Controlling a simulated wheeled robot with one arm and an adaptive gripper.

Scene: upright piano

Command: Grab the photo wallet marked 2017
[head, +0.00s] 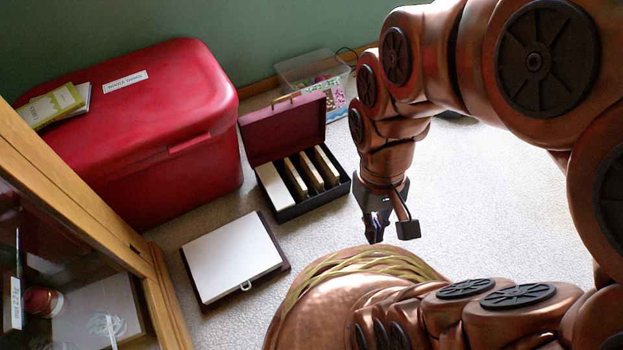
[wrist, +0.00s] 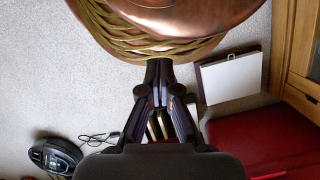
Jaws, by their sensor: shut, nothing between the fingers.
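An open case (head: 283,132) with a dark red lid and a black lower box stands on the carpet. Several thin cream-edged items (head: 311,172), possibly photo wallets, stand upright in it; no 2017 mark is readable. They show partly in the wrist view (wrist: 153,131), behind my fingers. My gripper (head: 374,238) is shut and empty, pointing down to the right of the case and apart from it in the head view. Its fingertips also show together in the wrist view (wrist: 159,66).
A red chest (head: 170,130) with booklets (head: 55,105) on top stands at left. A flat white-topped case (head: 232,257) lies on the floor before it. A clear bin (head: 312,72) stands behind. A glass-fronted wooden cabinet (head: 85,185) is at near left. Carpet at right is mostly clear.

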